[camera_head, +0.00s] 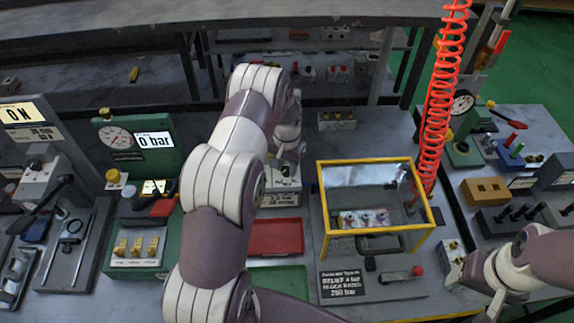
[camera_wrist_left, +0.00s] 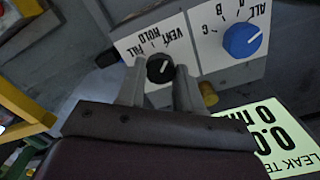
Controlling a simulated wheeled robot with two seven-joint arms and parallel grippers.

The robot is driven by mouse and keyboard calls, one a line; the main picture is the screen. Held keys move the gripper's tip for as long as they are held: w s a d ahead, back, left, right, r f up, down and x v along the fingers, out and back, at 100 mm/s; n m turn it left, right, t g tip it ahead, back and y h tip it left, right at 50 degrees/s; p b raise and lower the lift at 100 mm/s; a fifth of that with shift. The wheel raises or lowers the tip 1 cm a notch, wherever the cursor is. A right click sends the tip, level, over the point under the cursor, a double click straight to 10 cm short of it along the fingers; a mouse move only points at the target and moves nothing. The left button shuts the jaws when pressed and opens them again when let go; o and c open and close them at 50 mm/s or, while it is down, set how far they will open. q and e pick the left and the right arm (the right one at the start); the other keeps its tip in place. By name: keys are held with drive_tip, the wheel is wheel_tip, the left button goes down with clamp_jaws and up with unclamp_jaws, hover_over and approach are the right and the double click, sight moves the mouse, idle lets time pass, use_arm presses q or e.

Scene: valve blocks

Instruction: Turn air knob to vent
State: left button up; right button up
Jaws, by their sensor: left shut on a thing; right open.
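The black air knob (camera_wrist_left: 160,68) shows in the left wrist view on a white panel with upside-down lettering that includes VENT and HOLD. A white pointer line shows on its face, tilted to the upper right; which label it lines up with is hard to tell. My left gripper (camera_wrist_left: 158,78) has one finger on each side of the knob and is shut on it. In the head view my left gripper (camera_head: 287,157) is at the panel box (camera_head: 280,199), largely behind my arm, and the knob is hidden. My right gripper (camera_head: 473,297) is open and empty at the lower right.
A blue selector knob (camera_wrist_left: 242,39) and a brass fitting (camera_wrist_left: 208,93) sit close beside the air knob. A yellow-framed clear box (camera_head: 375,205) stands to the right. A red tray (camera_head: 275,238) lies in front of the panel. A red coiled hose (camera_head: 440,100) hangs at the right.

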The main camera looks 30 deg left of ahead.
sight(287, 168)
use_arm(q)
drive_tip(key=shift+r, duration=0.1)
drive_tip(key=o, duration=1)
drive_tip(key=shift+o, duration=0.2)
drive_tip(key=shift+r, duration=0.45)
wheel_tip(287, 168, up, 12)
drive_tip(key=b, duration=0.3)
drive_tip(key=shift+f, duration=0.1)
